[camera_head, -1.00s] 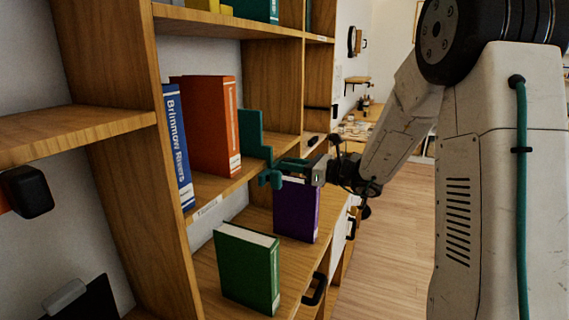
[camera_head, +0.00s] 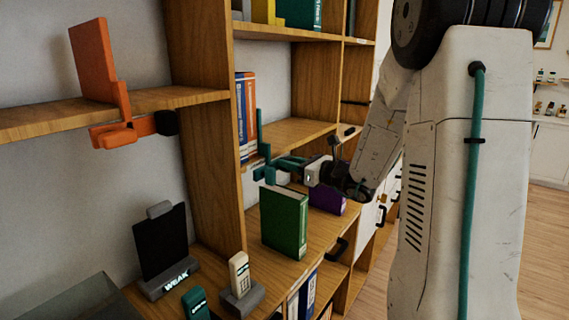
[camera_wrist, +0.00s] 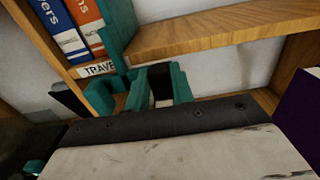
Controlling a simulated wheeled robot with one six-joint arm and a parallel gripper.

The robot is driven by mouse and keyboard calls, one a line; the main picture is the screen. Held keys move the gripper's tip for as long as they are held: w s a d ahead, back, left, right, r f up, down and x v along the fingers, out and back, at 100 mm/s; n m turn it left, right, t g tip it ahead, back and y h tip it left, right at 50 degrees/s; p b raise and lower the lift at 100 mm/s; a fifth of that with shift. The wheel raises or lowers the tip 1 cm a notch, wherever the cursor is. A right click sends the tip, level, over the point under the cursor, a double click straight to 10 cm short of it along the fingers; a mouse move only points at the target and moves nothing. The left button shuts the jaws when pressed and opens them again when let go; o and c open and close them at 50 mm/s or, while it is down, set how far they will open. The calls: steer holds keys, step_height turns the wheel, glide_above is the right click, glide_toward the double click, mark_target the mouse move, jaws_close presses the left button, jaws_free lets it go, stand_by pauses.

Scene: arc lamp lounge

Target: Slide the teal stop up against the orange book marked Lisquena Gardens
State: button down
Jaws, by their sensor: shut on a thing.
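The teal stop (camera_head: 260,130) has an upright plate standing on the middle shelf; the plate also shows in the wrist view (camera_wrist: 118,25). The orange book (camera_head: 250,105) stands upright just left of it, with the blue book (camera_head: 240,118) beyond. In the wrist view the orange book (camera_wrist: 86,22) shows only the letters "ns" of its title and looks very close to the plate; I cannot tell whether they touch. My gripper (camera_head: 272,168) is shut on the stop's front part, at the shelf's front edge. Its fingers partly hide the grip.
A green book (camera_head: 284,222) and a purple book (camera_head: 328,199) stand on the counter below my gripper. An orange stop (camera_head: 98,70) sits on the left shelf. A shelf label (camera_wrist: 97,69) reads "TRAVE". The shelf right of the teal stop is bare.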

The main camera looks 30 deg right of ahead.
stand_by(0.3)
steer(key=c, duration=1.2)
jaws_free()
steer(key=shift+s+d, duration=0.1)
steer(key=shift+s, duration=0.05)
steer(key=v, duration=0.7)
steer(key=shift+s, duration=0.25)
steer(key=shift+d, duration=0.1)
